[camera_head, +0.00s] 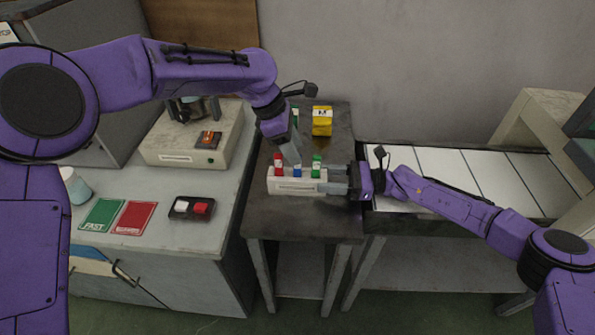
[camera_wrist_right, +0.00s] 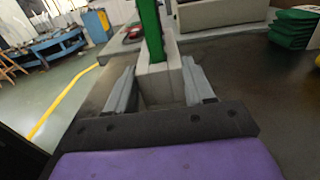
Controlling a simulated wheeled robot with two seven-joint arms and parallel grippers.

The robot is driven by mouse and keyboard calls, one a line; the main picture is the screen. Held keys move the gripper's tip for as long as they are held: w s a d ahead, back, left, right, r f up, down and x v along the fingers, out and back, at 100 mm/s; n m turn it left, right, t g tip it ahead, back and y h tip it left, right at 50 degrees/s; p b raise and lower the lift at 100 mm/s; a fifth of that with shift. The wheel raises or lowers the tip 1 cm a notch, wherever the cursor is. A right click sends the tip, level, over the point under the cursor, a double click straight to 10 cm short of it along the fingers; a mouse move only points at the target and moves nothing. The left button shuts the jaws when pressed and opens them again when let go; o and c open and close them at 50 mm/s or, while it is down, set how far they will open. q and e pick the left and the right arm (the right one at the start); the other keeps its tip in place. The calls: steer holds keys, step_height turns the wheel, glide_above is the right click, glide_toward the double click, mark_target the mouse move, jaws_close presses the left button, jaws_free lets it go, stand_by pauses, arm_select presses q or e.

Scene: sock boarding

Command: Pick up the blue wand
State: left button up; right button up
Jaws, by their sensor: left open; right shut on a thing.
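A pale rack (camera_head: 292,188) on the dark table holds three upright wands in a row: a red wand (camera_head: 278,163), a blue wand (camera_head: 297,171) in the middle and a green wand (camera_head: 317,165). My left gripper (camera_head: 293,159) is open, pointing down just above the blue wand and partly hiding it; I cannot tell whether they touch. My right gripper (camera_head: 330,187) is shut on the right end of the rack. In the right wrist view its fingers (camera_wrist_right: 156,75) lie on both sides of the rack (camera_wrist_right: 158,82), with the green wand (camera_wrist_right: 151,30) standing up.
A yellow carton marked M (camera_head: 322,121) stands at the back of the dark table (camera_head: 285,222). On the left bench are a green card (camera_head: 102,215), a red card (camera_head: 135,218) and a dark tray (camera_head: 190,208) with red and white pieces. A conveyor (camera_head: 440,170) lies to the right.

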arm_select(q)
steer(key=x, duration=0.5)
steer(key=shift+s+a+f, duration=0.15)
steer(key=shift+s, duration=0.1)
steer(key=shift+f, duration=0.3)
jaws_close()
step_height(320, 180, up, 10)
steer(key=shift+r, duration=0.1)
arm_select(e)
steer(key=o, duration=1.3)
steer(key=shift+d, duration=0.1)
